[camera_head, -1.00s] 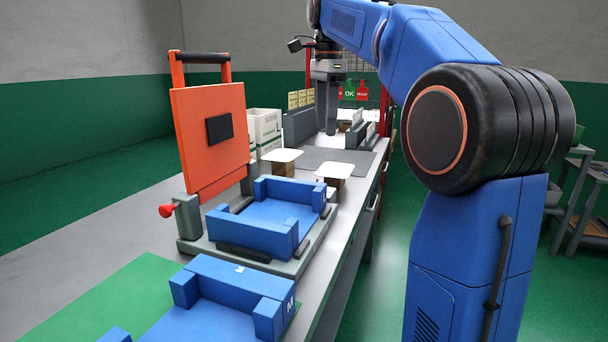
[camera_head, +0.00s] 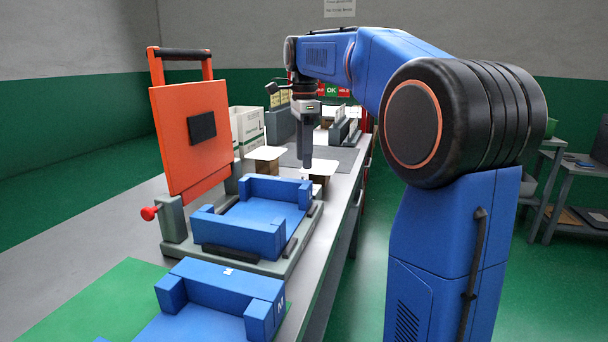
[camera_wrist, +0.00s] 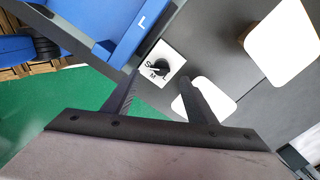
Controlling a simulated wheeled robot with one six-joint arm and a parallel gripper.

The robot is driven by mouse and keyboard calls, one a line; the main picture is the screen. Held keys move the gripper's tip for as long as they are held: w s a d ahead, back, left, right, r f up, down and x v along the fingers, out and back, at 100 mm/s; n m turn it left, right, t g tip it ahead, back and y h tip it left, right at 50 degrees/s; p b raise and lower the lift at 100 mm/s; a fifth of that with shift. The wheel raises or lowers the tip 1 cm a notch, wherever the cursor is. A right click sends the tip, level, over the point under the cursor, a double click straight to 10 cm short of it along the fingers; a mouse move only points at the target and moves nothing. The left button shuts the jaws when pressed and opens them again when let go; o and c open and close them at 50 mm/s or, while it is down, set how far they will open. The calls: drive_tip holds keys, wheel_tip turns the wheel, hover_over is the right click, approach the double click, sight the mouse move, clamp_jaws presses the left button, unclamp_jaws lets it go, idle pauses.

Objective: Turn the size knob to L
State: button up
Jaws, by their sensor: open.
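The size knob (camera_wrist: 159,69) is a small black knob on a white square plate (camera_wrist: 174,60) marked S, M and L, in the upper middle of the wrist view. Its pointer is too small to read surely. My gripper (camera_wrist: 160,80) is open and empty, its two dark fingers apart on either side of the knob's plate as seen from the wrist; no contact shows. In the head view my gripper (camera_head: 307,165) hangs down above the bench beyond the blue nest (camera_head: 238,237) in the orange-lidded machine. The knob cannot be made out in that view.
The orange lid (camera_head: 175,150) stands raised, with a red-knobbed lever (camera_head: 149,213) beside it. Another blue nest marked M (camera_head: 220,285) sits in front. A blue part marked L (camera_wrist: 125,40) lies near the knob. White-topped trays (camera_wrist: 282,45) stand close by.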

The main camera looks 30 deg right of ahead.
drive_tip(key=shift+f, duration=3.05)
drive_tip(key=c, duration=1.1)
